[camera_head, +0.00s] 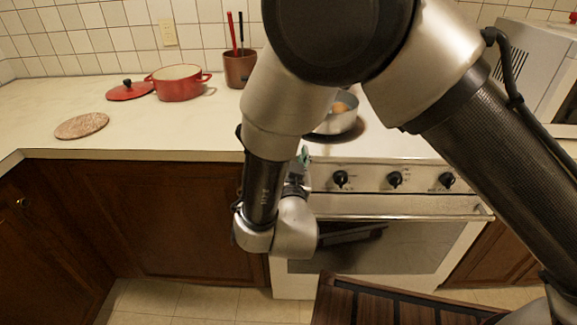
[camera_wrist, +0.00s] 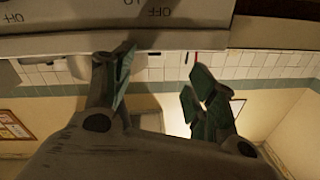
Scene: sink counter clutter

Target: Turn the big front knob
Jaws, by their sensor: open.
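The white stove's front panel (camera_head: 372,176) carries black knobs: one on the left (camera_head: 340,179), one in the middle (camera_head: 395,179) and one on the right (camera_head: 447,180). They look alike in size, so I cannot tell which is the big one; my arm hides the panel's left end. My gripper (camera_wrist: 158,60) is open and empty in the wrist view, its green-padded fingers apart. The panel (camera_wrist: 205,14), with OFF and LO lettering, lies close by them. In the head view my gripper is mostly hidden behind my wrist, left of the left knob.
The oven door handle (camera_head: 400,212) runs below the knobs. A metal pot (camera_head: 338,117) sits on the stovetop. On the counter to the left are a red pot (camera_head: 178,86), a red lid (camera_head: 130,91), a round board (camera_head: 82,126) and a utensil crock (camera_head: 239,70).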

